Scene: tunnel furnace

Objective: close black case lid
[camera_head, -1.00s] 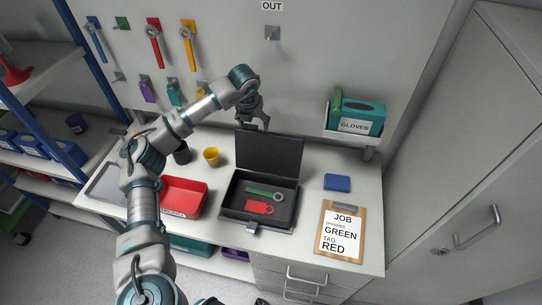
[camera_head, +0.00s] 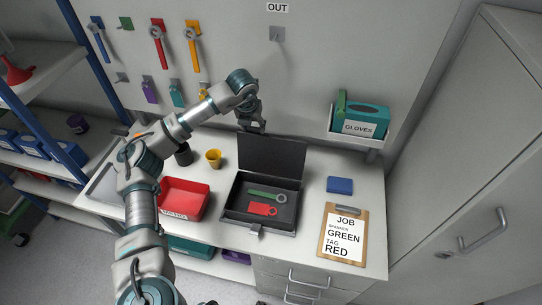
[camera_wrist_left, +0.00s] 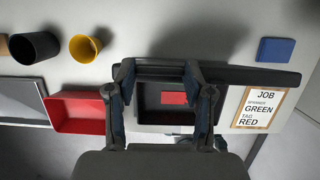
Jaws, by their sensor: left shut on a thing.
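The black case (camera_head: 236,216) sits on the workbench, its lid (camera_head: 275,156) standing up at the back. Inside lie a green spanner (camera_head: 266,196) and a red tag (camera_head: 262,209). My left gripper (camera_head: 256,127) is at the upper left edge of the lid and shut on it. In the left wrist view, the fingers (camera_wrist_left: 159,72) are at the left part of the lid's edge (camera_wrist_left: 250,75), seen from above. The red tag (camera_wrist_left: 173,98) shows between them; the spanner is hidden there. My right gripper is not in view.
A red bin (camera_head: 184,197) stands left of the case, with a yellow cup (camera_head: 213,159) and dark cup (camera_head: 183,155) behind. A blue block (camera_head: 339,185) and job clipboard (camera_head: 342,235) lie to the right. A glove box (camera_head: 362,121) sits on a wall shelf.

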